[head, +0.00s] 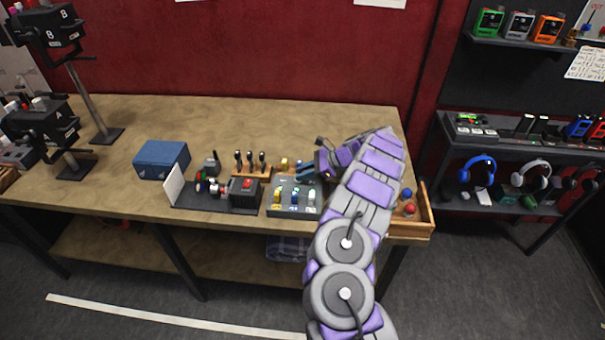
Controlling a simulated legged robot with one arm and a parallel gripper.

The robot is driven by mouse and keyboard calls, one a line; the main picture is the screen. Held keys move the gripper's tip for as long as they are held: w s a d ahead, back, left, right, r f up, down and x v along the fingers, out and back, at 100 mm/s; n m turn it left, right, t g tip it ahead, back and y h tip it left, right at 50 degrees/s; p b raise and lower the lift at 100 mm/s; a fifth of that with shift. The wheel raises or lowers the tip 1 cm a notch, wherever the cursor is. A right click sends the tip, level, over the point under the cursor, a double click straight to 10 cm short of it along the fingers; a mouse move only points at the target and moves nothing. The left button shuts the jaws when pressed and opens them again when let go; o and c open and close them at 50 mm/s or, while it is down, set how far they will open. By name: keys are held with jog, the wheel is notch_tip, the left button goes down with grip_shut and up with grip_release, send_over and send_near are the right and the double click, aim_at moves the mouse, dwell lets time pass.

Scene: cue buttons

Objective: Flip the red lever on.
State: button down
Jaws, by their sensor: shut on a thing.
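My gripper (306,171) is at the end of my purple and grey arm, low over the bench, just behind and above a grey panel (277,212) with small yellow, blue and pale green parts. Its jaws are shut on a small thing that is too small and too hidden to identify. I cannot make out a red lever for certain. A red part (247,183) sits on top of a dark box left of the panel; whether it is a lever or a button is unclear. My arm hides the bench to the right of the panel.
A blue box (161,160) and a white upright card (174,185) stand to the left. Several dark-and-orange handles (250,160) stand in a wooden holder behind the dark box. A wooden tray (424,218) with coloured balls is at the right edge.

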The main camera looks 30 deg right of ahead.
jog(key=shift+d, duration=0.1)
jog(key=c, duration=1.1)
grip_release()
jog(key=shift+d, duration=0.2)
jog(key=shift+a, duration=0.1)
jog(key=shift+s+d+r, duration=0.2)
jog(key=shift+d+r, duration=0.1)
jog(key=shift+d, duration=0.05)
jog(key=p+v, duration=0.2)
jog(key=v, duration=1.4)
jog(key=shift+d+f+p, duration=0.1)
jog(key=shift+d+p, duration=0.2)
jog(key=shift+p, duration=0.1)
